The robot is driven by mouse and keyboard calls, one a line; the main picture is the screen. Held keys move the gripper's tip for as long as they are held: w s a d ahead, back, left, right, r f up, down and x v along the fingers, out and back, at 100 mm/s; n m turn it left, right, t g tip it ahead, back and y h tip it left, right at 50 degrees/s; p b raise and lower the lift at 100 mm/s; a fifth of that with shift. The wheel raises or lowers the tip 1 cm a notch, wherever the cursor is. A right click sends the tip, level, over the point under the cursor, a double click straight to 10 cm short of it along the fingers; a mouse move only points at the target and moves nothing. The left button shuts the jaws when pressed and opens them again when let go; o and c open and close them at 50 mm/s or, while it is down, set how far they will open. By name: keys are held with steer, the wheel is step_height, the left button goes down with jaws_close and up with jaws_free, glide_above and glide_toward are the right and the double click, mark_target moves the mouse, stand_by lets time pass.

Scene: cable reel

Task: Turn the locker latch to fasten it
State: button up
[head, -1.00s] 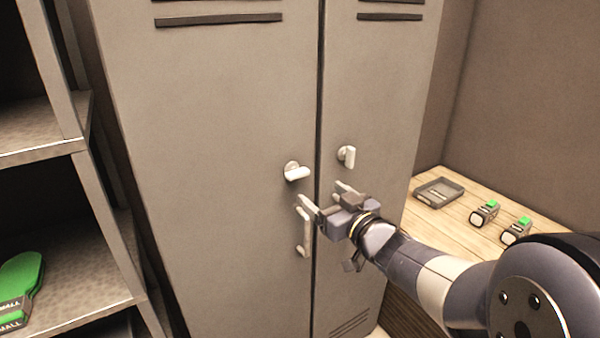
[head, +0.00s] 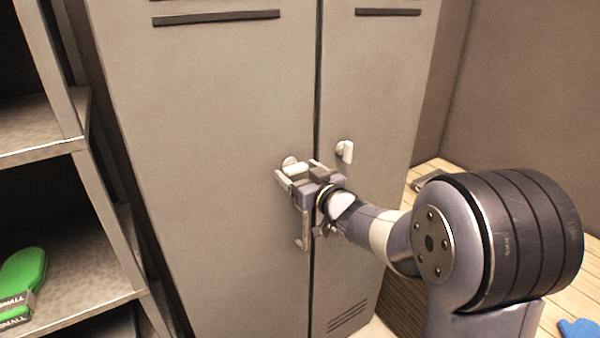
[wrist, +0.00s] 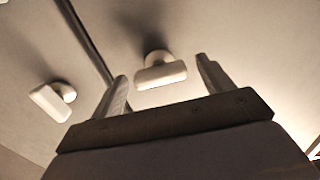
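The grey locker (head: 215,110) has two closed doors. A pale latch (head: 294,166) with a short lever sits on the left door near the seam, its lever lying roughly sideways. My gripper (head: 296,176) is at this latch, just below it, with its fingers apart. In the wrist view the latch (wrist: 160,74) shows between and beyond the two open fingers (wrist: 161,88), not visibly touched. A second latch (head: 345,151) on the right door has its lever near upright; it also shows in the wrist view (wrist: 52,102). My gripper partly covers the vertical door handle (head: 302,232).
A metal shelf (head: 70,215) with a green item (head: 24,268) stands at the left. A wooden bench (head: 560,305) at the right holds a dark tray (head: 420,182) and a blue item (head: 579,328), partly hidden by my arm.

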steer(key=c, duration=0.9)
steer(key=shift+f+n+b, duration=0.1)
steer(key=shift+n+b, duration=0.2)
steer(key=shift+b, duration=0.1)
steer(key=n+b, duration=0.3)
steer(key=shift+f+b, duration=0.15)
steer(key=shift+b, duration=0.2)
steer(key=n+b, duration=0.3)
steer(key=n, duration=0.2)
steer(key=n+b, duration=0.3)
steer(key=n, duration=0.2)
steer(key=shift+b, duration=0.4)
steer(key=shift+r+n+b, duration=0.2)
steer(key=shift+n+b, duration=0.75)
steer(key=shift+n, duration=1.15)
